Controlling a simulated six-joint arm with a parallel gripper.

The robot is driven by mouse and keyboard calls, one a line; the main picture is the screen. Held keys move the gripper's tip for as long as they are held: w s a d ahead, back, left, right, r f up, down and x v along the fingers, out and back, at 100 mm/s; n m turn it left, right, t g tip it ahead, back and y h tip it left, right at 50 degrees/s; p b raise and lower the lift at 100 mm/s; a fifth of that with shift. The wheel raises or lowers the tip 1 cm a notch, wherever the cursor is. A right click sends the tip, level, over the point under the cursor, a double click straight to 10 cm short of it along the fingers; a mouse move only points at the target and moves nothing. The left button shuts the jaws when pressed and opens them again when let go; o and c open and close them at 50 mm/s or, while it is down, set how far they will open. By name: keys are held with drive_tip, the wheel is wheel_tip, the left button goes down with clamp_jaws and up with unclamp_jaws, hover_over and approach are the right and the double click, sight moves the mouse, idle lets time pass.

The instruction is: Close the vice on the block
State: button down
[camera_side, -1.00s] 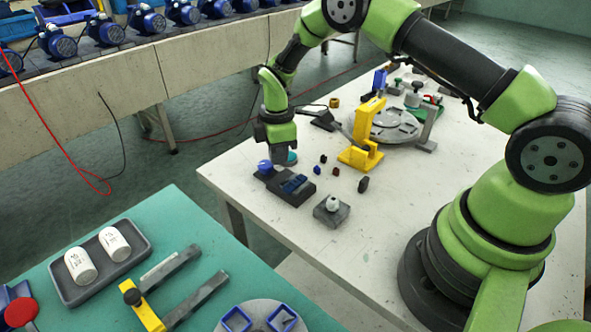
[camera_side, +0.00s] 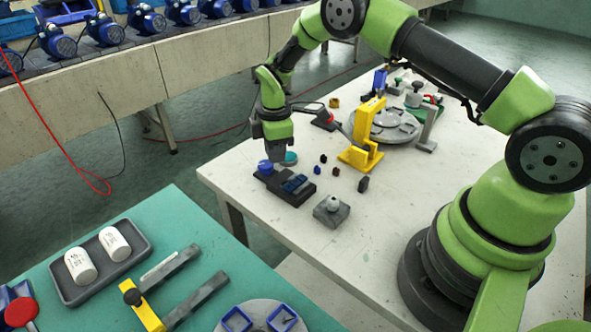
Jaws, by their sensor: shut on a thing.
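The vice (camera_side: 276,181) is a low dark body on the near left part of the white table, with blue pieces (camera_side: 296,183) on its right half. A blue knob (camera_side: 265,167) stands at its far left end. My gripper (camera_side: 274,160) points down at that end, right at the knob. It appears shut on the knob, but its fingertips are small and partly hidden. I cannot clearly tell the block from the blue pieces in the vice.
A grey block with a white knob (camera_side: 332,209) stands nearer the front. Several small dark pieces lie right of the vice. A yellow stand (camera_side: 362,150) and round grey plate (camera_side: 397,126) are farther back.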

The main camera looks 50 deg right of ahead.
drive_tip(key=shift+s+d+f, duration=0.1)
drive_tip(key=shift+s+f, duration=0.3)
drive_tip(key=shift+f, duration=0.2)
drive_tip(key=shift+d, duration=0.45)
wheel_tip(320, 180, up, 6)
drive_tip(key=shift+r, duration=0.15)
drive_tip(key=shift+a, duration=0.1)
drive_tip(key=s+a+r+m+t, duration=0.2)
drive_tip(key=s+r+m, duration=0.25)
drive_tip(key=r, duration=0.55)
drive_tip(key=s+a+r+m+t, duration=0.15)
drive_tip(key=s+r+m, duration=0.3)
drive_tip(key=r, duration=0.55)
drive_tip(key=s+a+r+m+t+y, duration=0.1)
drive_tip(key=s+m, duration=0.2)
drive_tip(key=s, duration=0.5)
drive_tip(key=s+a+r+m+t+y, duration=0.1)
drive_tip(key=s+m, duration=0.3)
drive_tip(key=s, duration=0.4)
drive_tip(key=shift+s+a+r+t, duration=0.15)
drive_tip(key=shift+s+r+t, duration=0.15)
drive_tip(key=shift+r+t, duration=0.35)
